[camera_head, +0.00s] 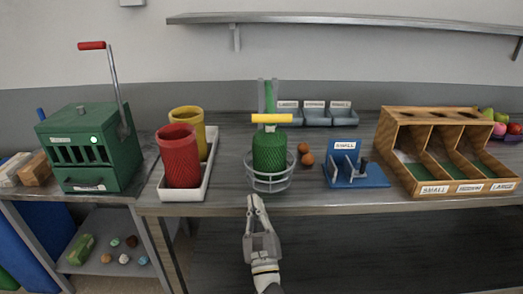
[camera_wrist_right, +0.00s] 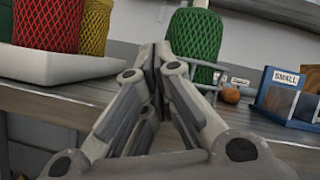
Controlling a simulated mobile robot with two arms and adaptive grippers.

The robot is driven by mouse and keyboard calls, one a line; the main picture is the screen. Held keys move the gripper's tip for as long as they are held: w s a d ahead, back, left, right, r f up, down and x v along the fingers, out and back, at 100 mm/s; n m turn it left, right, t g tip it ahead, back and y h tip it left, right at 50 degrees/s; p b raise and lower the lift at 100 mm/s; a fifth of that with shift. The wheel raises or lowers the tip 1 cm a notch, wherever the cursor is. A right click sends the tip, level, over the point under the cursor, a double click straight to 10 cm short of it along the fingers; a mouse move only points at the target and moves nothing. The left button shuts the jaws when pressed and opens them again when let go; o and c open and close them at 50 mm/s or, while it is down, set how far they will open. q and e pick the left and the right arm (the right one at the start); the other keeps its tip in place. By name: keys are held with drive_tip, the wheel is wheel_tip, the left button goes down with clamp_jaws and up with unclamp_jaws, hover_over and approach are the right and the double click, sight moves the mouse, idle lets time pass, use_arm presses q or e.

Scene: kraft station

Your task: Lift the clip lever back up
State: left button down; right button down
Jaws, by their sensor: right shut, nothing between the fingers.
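A green stand (camera_head: 266,95) at the middle of the bench carries a yellow bar (camera_head: 272,118), which looks like the clip lever and lies level across the top of a green mesh bag (camera_head: 269,153). The bag stands in a grey wire ring basket (camera_head: 268,184). My right gripper (camera_head: 254,202) is in front of the bench edge, below the basket and apart from the bar. Its fingers are shut with nothing between them. My left gripper is not in view.
A green box (camera_head: 88,150) with a red-handled lever (camera_head: 92,45) is at left. Red (camera_head: 178,155) and yellow (camera_head: 187,120) mesh containers stand in a white tray (camera_head: 183,195). Brown balls (camera_head: 306,158), a blue SMALL holder (camera_head: 345,172) and a wooden sorter (camera_head: 430,150) are right.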

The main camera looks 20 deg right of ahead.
wheel_tip(320, 180, up, 6)
drive_tip(key=d+m+h, duration=0.2)
drive_tip(key=m+h, duration=0.2)
drive_tip(key=m, duration=0.3)
drive_tip(key=p, duration=0.3)
approach(269, 112)
drive_tip(key=shift+t, duration=0.3)
drive_tip(key=w+f, duration=0.4)
drive_tip(key=shift+w+a+f, duration=0.1)
drive_tip(key=shift+a+f, duration=0.15)
drive_tip(key=shift+f, duration=0.05)
drive_tip(key=r+p, duration=0.1)
drive_tip(key=r, duration=0.1)
drive_tip(key=w+r+p, duration=0.1)
drive_tip(key=r, duration=0.1)
drive_tip(key=shift+w+d, duration=0.2)
drive_tip(key=shift+r+p, duration=0.1)
drive_tip(key=shift+p, duration=0.25)
